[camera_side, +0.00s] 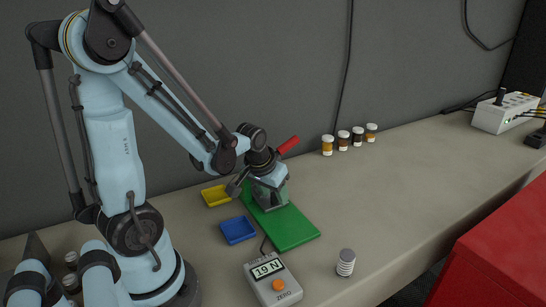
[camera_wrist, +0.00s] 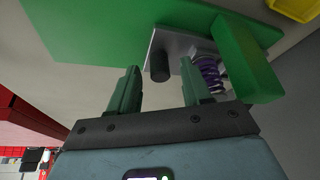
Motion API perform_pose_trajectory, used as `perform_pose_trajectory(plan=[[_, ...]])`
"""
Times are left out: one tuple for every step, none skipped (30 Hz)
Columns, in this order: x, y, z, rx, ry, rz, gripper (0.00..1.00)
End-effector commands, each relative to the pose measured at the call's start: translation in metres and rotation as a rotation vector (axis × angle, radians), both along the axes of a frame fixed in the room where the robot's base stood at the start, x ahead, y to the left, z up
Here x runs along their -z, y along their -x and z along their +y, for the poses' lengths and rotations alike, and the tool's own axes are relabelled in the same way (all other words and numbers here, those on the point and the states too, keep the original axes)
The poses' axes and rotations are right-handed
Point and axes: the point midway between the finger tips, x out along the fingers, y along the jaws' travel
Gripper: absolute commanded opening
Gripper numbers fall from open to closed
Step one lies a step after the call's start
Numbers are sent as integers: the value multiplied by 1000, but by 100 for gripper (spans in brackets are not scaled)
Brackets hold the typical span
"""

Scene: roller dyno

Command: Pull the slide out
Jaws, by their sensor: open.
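A green base plate (camera_side: 292,228) lies on the bench, and it also shows in the wrist view (camera_wrist: 95,30). In the wrist view, a grey metal slide (camera_wrist: 185,42) on it carries a dark upright peg (camera_wrist: 160,66). A purple coil spring (camera_wrist: 209,72) sits beside the slide, next to a raised green block (camera_wrist: 248,60). My gripper (camera_wrist: 160,70) is open, with its green fingers apart on either side of the peg in the picture. I cannot tell whether they touch it. In the side view my gripper (camera_side: 270,197) is low over the plate and hides the slide.
A force gauge (camera_side: 272,280) reading about 19 N stands in front, with a cable towards the plate. Blue (camera_side: 238,230) and yellow (camera_side: 216,195) trays lie left of the plate. Several small jars (camera_side: 343,140) stand at the back. The bench to the right is mostly clear.

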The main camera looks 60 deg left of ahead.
Motion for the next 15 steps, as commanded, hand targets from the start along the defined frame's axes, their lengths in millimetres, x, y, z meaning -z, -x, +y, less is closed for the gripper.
perform_pose_trajectory(plan=[[2,0,0,0,0,0,48],[2,-1,0,0,0,0,48],[3,-1,0,0,0,0,48],[3,-1,1,0,0,0,48],[3,-1,1,0,0,0,48],[3,-1,1,0,0,0,48],[3,-1,1,0,0,0,48],[3,-1,1,0,0,0,48],[3,-1,1,0,0,0,48],[3,-1,1,0,0,0,48],[3,-1,1,0,0,0,48],[3,-1,1,0,0,0,47],[3,-1,1,0,0,0,42],[3,-1,1,0,0,0,38],[3,-1,1,0,0,0,32]])
